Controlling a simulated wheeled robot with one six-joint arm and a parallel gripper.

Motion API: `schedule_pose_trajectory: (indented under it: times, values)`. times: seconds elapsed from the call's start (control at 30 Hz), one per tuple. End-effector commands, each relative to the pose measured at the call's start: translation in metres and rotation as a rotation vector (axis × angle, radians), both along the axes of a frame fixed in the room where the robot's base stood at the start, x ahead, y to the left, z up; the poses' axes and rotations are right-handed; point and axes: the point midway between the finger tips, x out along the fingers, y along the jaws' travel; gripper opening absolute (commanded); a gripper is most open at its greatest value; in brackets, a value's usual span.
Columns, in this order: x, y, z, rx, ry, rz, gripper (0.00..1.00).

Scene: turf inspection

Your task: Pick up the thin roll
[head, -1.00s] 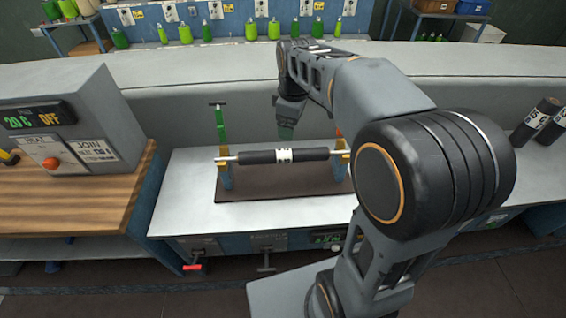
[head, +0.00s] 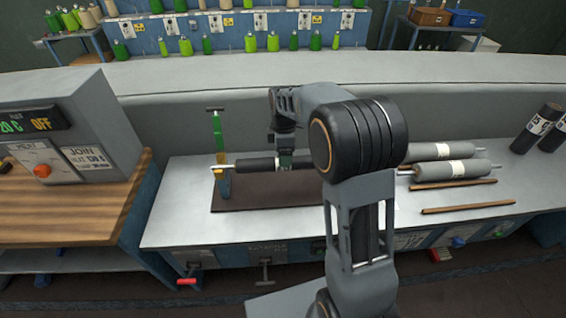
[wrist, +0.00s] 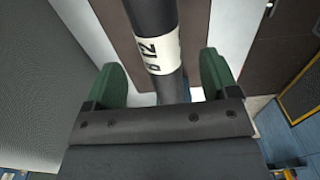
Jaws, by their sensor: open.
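A slim black roll (head: 254,164) with a metal rod end lies level across a stand on a brown mat (head: 240,196). Its left end rests at a blue and yellow support (head: 223,178) beside a green post; my arm hides its right end. In the wrist view the black roll (wrist: 156,18) carries a white label reading "B 12". My gripper (head: 285,160) is over the roll's middle. In the wrist view its green fingers (wrist: 162,76) are open, one on each side of the roll, with gaps showing. I cannot tell how deep the roll sits between them.
Two grey rolls (head: 450,172) and two thin wooden sticks (head: 465,206) lie on the bench to the right. Dark rolls (head: 538,128) stand at the far right. A control box (head: 68,135) is at left. A grey wall (head: 170,125) runs behind the bench.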

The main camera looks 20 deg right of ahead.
Motion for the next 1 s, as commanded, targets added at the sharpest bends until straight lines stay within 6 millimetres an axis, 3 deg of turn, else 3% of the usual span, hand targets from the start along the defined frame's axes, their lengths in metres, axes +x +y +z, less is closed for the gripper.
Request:
schedule_pose_trajectory:
  times: [0.4, 0.73, 1.0]
  values:
    - [0.001, 0.003, -0.047, 0.000, 0.003, -0.001, 0.80]
    - [0.001, 0.003, -0.052, 0.000, 0.000, -0.001, 0.80]
    - [0.001, 0.003, -0.052, 0.000, 0.000, -0.001, 0.56]
